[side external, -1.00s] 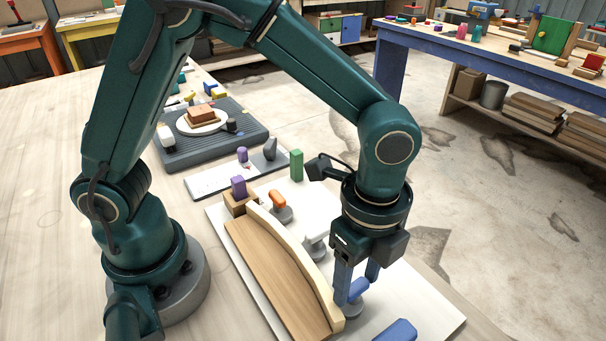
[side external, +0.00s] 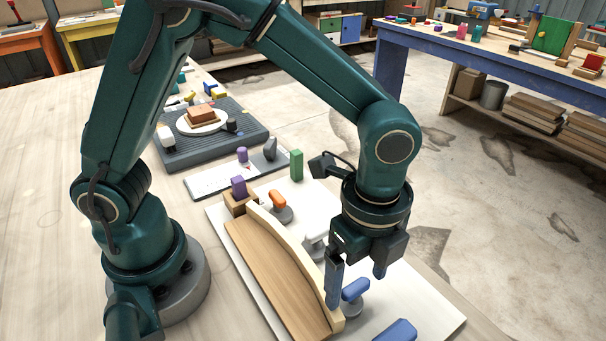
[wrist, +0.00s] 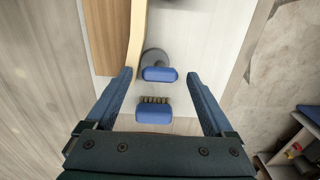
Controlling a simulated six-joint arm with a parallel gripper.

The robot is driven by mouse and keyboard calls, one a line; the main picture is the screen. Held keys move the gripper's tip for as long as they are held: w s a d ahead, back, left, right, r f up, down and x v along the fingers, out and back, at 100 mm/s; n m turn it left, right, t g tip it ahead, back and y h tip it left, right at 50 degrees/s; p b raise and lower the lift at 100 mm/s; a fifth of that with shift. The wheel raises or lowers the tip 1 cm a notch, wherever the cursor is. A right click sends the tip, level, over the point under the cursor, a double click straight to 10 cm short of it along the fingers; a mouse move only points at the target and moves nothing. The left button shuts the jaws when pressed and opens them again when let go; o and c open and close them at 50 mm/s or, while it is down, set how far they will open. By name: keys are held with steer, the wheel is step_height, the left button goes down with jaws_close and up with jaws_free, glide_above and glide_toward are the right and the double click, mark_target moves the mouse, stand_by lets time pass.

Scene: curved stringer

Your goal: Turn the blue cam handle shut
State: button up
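The blue cam handle (side external: 355,290) sits on a round grey base beside the near end of the pale curved strip (side external: 295,262). In the wrist view the blue handle (wrist: 159,74) lies crosswise, its left end close to or at the strip; I cannot tell if they touch. My gripper (side external: 357,288) points down over it, fingers spread wide. In the wrist view my gripper (wrist: 160,76) has one finger on each side of the handle, with a gap at both ends. It holds nothing.
A blue brush (wrist: 154,114) lies just nearer than the handle. A wooden board (side external: 270,270) lies left of the strip. The white panel (side external: 425,305) is bare at right.

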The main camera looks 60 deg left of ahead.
mark_target(357, 284)
steer(key=shift+r, duration=2.6)
steer(key=a+r+n+t, duration=0.4)
steer(key=a+r+n, duration=0.2)
steer(key=a+r, duration=0.25)
steer(key=s+a+f+n+t, duration=0.1)
steer(key=s+a+f+n, duration=0.2)
steer(key=n, duration=0.9)
steer(key=s+a, duration=0.3)
steer(key=shift+s+t, duration=0.3)
